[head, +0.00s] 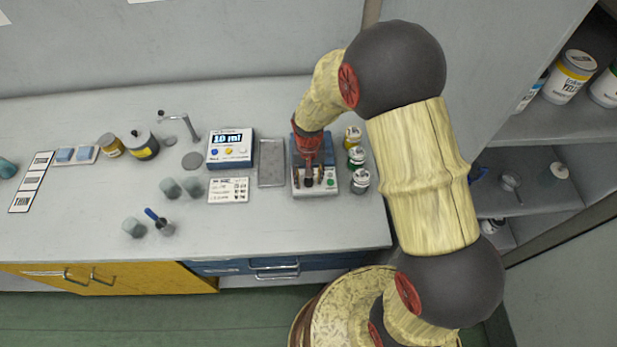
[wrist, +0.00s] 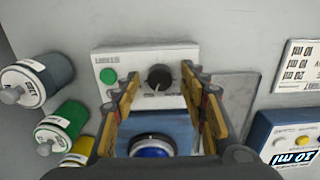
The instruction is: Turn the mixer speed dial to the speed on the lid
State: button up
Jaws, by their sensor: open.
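The mixer (head: 328,188) stands on the bench with a pale front panel and a blue body behind it. In the wrist view its black round dial (wrist: 159,77) has a light pointer mark, with a green button (wrist: 109,76) to its left. My gripper (wrist: 160,72) is open, its fingers on either side of the dial; I cannot tell whether they touch it. In the head view my gripper (head: 313,177) hides the dial. A blue round part (wrist: 152,146) shows between the fingers. I cannot read the dial's marks or make out a speed on any lid.
Yellow (head: 353,136), green (head: 356,156) and dark grey (head: 360,180) jars stand close to the mixer's right. A grey tray (head: 271,180) lies to its left, beside a blue dispenser (head: 231,160) reading 10 ml. A printed card (head: 229,190) lies in front of the dispenser.

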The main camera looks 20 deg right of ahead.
aim_at(309, 180)
notch_tip(309, 180, up, 12)
dwell(0.6)
dwell(0.5)
jog(key=s+d+r+n+t, duration=0.1)
jog(key=s+d+r+t, duration=0.1)
jog(key=s+r, duration=0.8)
jog(key=s+d+r+n+t, duration=0.1)
jog(key=s+d+r+t, duration=0.1)
jog(key=s+r, duration=0.9)
jog(key=shift+d+r+t, duration=0.35)
jog(key=shift+r+t, duration=0.25)
jog(key=shift+t, duration=0.2)
jog(key=shift+c, duration=0.3)
